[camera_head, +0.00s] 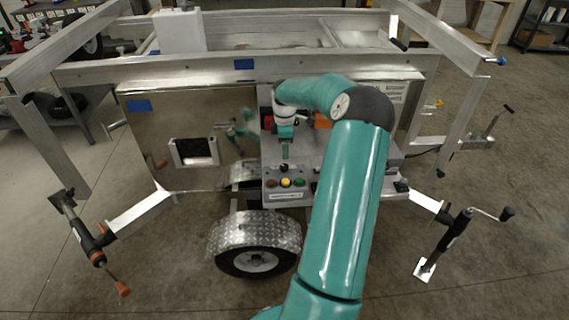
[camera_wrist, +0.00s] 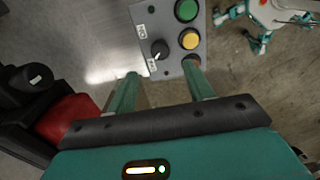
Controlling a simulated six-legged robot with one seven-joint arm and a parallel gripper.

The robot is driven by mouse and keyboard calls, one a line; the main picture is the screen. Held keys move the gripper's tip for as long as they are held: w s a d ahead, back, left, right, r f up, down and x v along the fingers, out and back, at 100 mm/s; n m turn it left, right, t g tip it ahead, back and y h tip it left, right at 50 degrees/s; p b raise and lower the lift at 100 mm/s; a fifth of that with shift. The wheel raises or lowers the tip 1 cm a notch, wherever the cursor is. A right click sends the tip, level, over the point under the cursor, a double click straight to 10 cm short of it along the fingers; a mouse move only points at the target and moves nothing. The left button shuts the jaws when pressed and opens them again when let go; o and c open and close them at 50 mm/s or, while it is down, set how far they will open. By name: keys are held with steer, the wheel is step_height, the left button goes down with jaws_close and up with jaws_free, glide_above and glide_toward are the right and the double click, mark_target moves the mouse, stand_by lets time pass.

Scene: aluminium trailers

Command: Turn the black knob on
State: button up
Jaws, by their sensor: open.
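The black knob (camera_wrist: 160,49) sits on a grey control panel (camera_wrist: 146,18) in the wrist view. A white mark shows on the knob, and small labels are beside it. My gripper (camera_wrist: 162,72) is open and empty. Its two teal fingers point toward the panel, with the knob ahead of the gap between them. I see no contact with the knob. The right finger partly covers the red button (camera_wrist: 190,61).
A yellow button (camera_wrist: 189,39) and a green button (camera_wrist: 186,10) are beside the knob. A black part (camera_wrist: 30,82) and red block (camera_wrist: 68,118) stand left of my gripper. A shiny metal box (camera_head: 190,110) and trailer wheel (camera_head: 254,262) are near the panel.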

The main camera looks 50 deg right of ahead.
mark_target(284, 166)
step_height(284, 166, down, 8)
steer(key=shift+f, duration=0.1)
steer(key=c, duration=1)
steer(key=shift+o, duration=0.2)
